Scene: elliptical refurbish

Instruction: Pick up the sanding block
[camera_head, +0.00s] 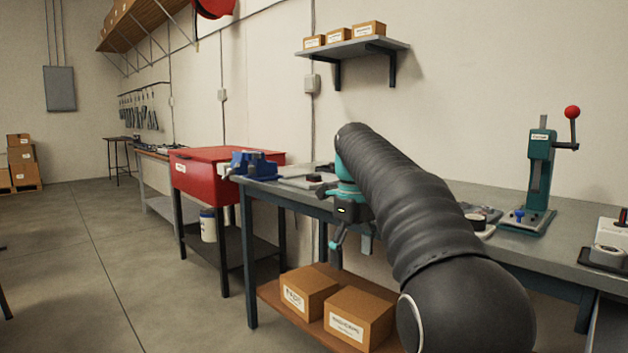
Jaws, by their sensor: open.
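My gripper (350,247) hangs down in front of the workbench's front edge, its fingers apart with nothing seen between them. My dark ribbed arm reaches across the middle of the picture and hides part of the bench. I cannot pick out the sanding block with certainty. A small dark block-like item (314,178) lies on the grey benchtop (513,244), left of my gripper's wrist, but it is too small to identify.
A blue vise (253,165) stands at the bench's left end, by a red cabinet (203,171). A green press (540,175) stands on the right. Cardboard boxes (358,317) sit on the lower shelf. Open floor (130,250) lies at left.

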